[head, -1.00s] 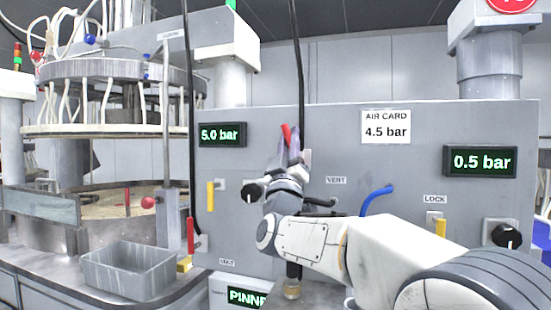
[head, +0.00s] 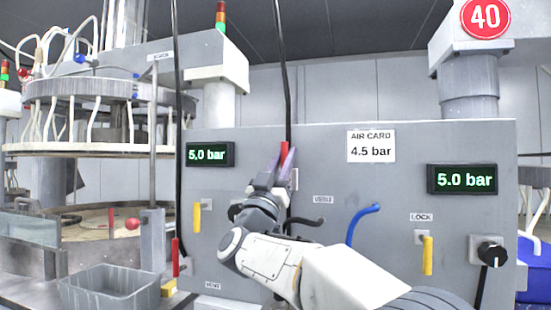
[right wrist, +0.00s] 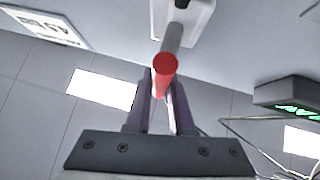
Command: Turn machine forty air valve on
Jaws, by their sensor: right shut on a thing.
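The right display (head: 466,179) reads 5.0 bar, as does the left display (head: 209,154). A red sign with 40 (head: 486,17) hangs above right. My left gripper is not in view.
Yellow levers stand left (head: 197,217) and right (head: 427,255) on the panel. A blue hose (head: 361,222) and a black knob (head: 491,253) are to the right of my gripper. The air card (head: 371,146) reads 4.5 bar. A grey bin (head: 108,290) sits at lower left.

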